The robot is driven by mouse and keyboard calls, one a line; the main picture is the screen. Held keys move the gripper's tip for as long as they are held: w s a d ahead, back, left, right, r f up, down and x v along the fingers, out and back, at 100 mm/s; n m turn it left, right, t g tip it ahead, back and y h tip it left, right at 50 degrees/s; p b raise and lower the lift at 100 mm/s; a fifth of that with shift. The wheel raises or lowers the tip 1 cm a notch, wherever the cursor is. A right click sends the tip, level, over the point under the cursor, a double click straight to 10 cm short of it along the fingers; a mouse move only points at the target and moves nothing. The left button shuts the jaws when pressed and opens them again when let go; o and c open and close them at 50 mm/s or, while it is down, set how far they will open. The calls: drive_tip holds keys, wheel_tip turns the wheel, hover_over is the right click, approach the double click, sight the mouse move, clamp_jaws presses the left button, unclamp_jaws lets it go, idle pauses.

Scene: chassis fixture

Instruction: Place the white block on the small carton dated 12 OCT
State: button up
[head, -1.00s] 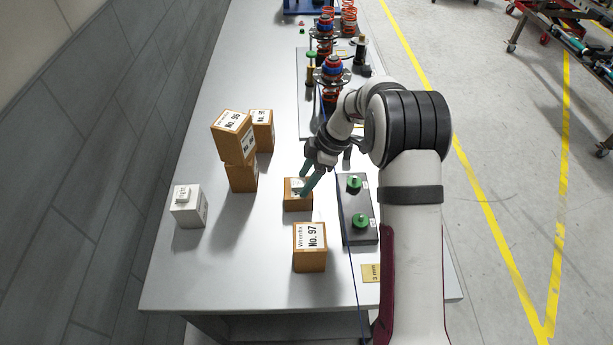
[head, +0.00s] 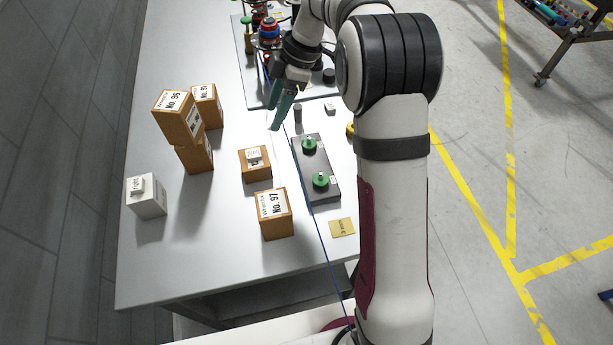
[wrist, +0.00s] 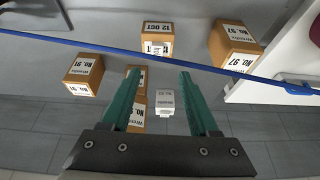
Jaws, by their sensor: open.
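The small brown carton (head: 257,172) stands on the table's middle; its 12 OCT label shows in the wrist view (wrist: 158,27). A small white block (head: 254,155) with dark print rests on its top, and also shows in the wrist view (wrist: 157,47). My gripper (head: 276,126) is open and empty, above and beyond the carton, apart from the block. In the wrist view the two green fingers (wrist: 158,75) have nothing between them.
A white box (head: 148,200) with a smaller white piece on top stands left. Brown cartons No. 96 (head: 176,122) and No. 91 (head: 209,103) stand behind, No. 97 (head: 274,222) in front. A dark plate with green knobs (head: 318,165) lies right. A blue cable (head: 310,200) crosses nearby.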

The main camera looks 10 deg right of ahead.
drive_tip(key=s+r+m, duration=0.5)
drive_tip(key=s+m, duration=0.2)
drive_tip(key=s, duration=0.3)
drive_tip(key=s+f+m+h, duration=0.2)
drive_tip(key=s+m, duration=1.4)
drive_tip(key=s, duration=0.7)
drive_tip(key=shift+s+f+h, duration=0.3)
drive_tip(key=shift+s+f, duration=0.05)
drive_tip(key=shift+f, duration=0.05)
